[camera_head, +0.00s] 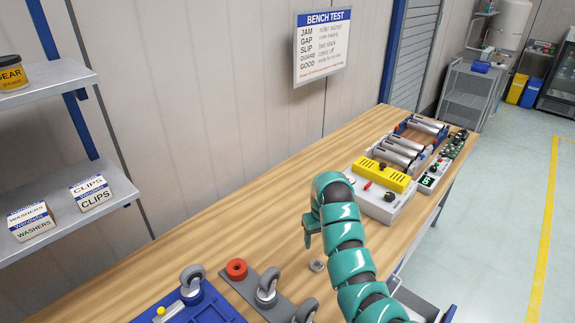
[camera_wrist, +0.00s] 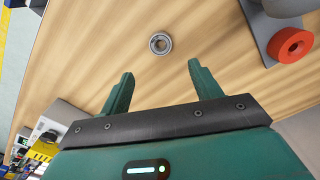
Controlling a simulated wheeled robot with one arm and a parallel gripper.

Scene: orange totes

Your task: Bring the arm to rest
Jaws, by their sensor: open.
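My teal arm reaches over the wooden bench (camera_head: 215,241) in the head view, bent downward at its far end. In the wrist view my gripper (camera_wrist: 158,80) is open, with its two green fingers apart and nothing between them. A small metal ring, like a bearing (camera_wrist: 160,44), lies on the bench just beyond the fingertips, apart from them. It also shows in the head view (camera_head: 317,265), just left of my arm. In the head view the gripper's fingers are mostly hidden by the arm.
A grey plate with casters and a red ring (camera_head: 237,269) lies front left, beside a blue tray (camera_head: 222,308). A yellow-topped box (camera_head: 384,175) and a roller unit (camera_head: 402,152) stand right of the arm. A shelf (camera_head: 75,198) is at left. The bench's back middle is clear.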

